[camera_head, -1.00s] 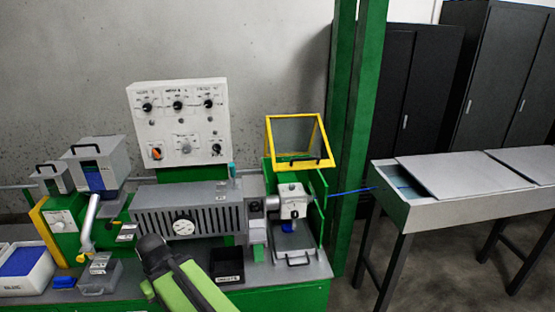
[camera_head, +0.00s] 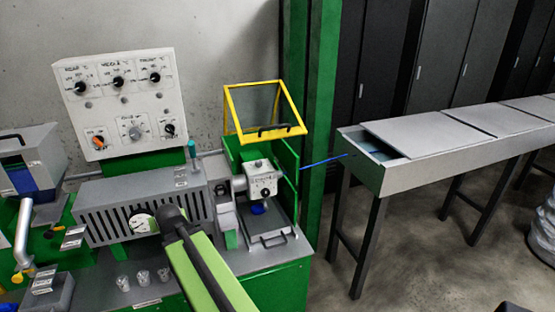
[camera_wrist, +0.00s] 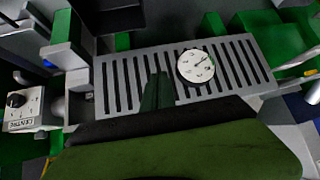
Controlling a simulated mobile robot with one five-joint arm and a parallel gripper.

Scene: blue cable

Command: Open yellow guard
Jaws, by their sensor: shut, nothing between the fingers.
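The yellow guard (camera_head: 256,108) is a yellow frame with a clear panel, tilted up above the green housing at the machine's right end. Its black handle (camera_head: 274,130) is on the lower front edge. The grey crosshead (camera_head: 262,180) stands exposed below it. In the wrist view my gripper (camera_wrist: 157,76) is shut and empty, its dark green fingers in front of the slotted grey barrel cover (camera_wrist: 232,62). My gripper is left of the guard and apart from it. In the head view its fingers cannot be made out behind my arm.
A control panel (camera_head: 118,98) stands behind the barrel cover. A green post (camera_head: 320,120) rises right of the guard. A blue cable (camera_head: 322,161) runs right to a long grey trough (camera_head: 440,150). Small clear cups (camera_head: 142,277) stand on the bench.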

